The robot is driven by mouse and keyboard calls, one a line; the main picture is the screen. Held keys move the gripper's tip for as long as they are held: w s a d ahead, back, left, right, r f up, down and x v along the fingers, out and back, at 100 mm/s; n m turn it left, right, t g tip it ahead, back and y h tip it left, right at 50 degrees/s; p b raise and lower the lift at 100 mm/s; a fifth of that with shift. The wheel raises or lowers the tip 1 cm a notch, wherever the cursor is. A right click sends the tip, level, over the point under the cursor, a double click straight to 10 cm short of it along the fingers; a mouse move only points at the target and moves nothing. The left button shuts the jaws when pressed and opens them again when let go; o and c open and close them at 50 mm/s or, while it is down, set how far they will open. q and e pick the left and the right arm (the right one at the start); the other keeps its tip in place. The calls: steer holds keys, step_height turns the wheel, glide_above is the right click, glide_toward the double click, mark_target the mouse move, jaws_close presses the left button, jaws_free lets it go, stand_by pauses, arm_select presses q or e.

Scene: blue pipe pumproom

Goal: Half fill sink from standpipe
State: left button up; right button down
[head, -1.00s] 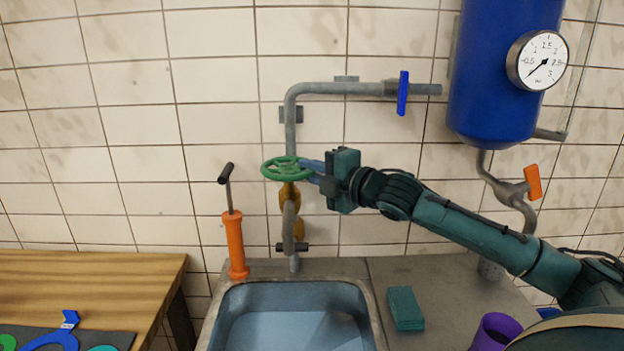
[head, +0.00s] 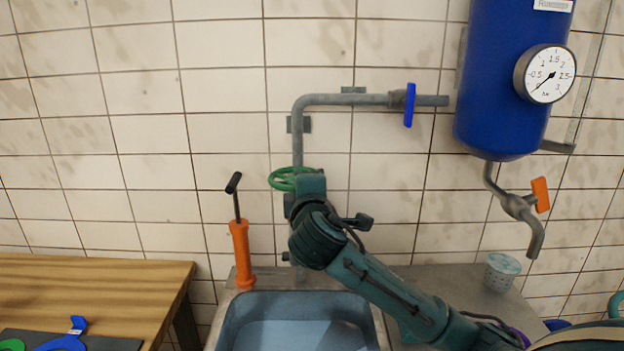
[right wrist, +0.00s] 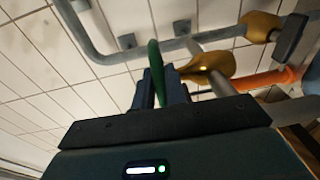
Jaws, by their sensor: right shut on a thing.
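The grey standpipe (head: 297,145) runs up the tiled wall behind the sink (head: 377,330) and bends right at the top. Its green handwheel (head: 280,181) is partly covered by my right arm in the head view. In the right wrist view the wheel's rim (right wrist: 156,72) stands edge-on between the fingers of my right gripper (right wrist: 163,88), which is shut on it. The brass valve body (right wrist: 210,64) is just beyond. My arm hides the lower standpipe in the head view. The basin is bluish; I cannot tell its water level. My left gripper is out of view.
An orange hand pump (head: 242,255) stands left of the sink, beside a wooden table (head: 95,275). At right hang a blue tank (head: 505,85) with a gauge (head: 545,74) and an orange tap lever (head: 540,195). A speckled cup (head: 501,272) stands below it.

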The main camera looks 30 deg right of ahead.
steer(key=shift+a+r+m+g+h, duration=0.1)
steer(key=shift+a+m+g+h, duration=0.3)
steer(key=shift+h, duration=0.3)
steer(key=shift+d+m+p, duration=0.1)
steer(key=shift+m+p, duration=0.2)
steer(key=c, duration=1.5)
jaws_free()
steer(key=shift+w, duration=0.1)
steer(key=shift+o, duration=0.2)
steer(key=f+b+v, duration=0.1)
steer(key=b+v, duration=0.1)
steer(key=v, duration=1.1)
steer(key=shift+r, duration=0.4)
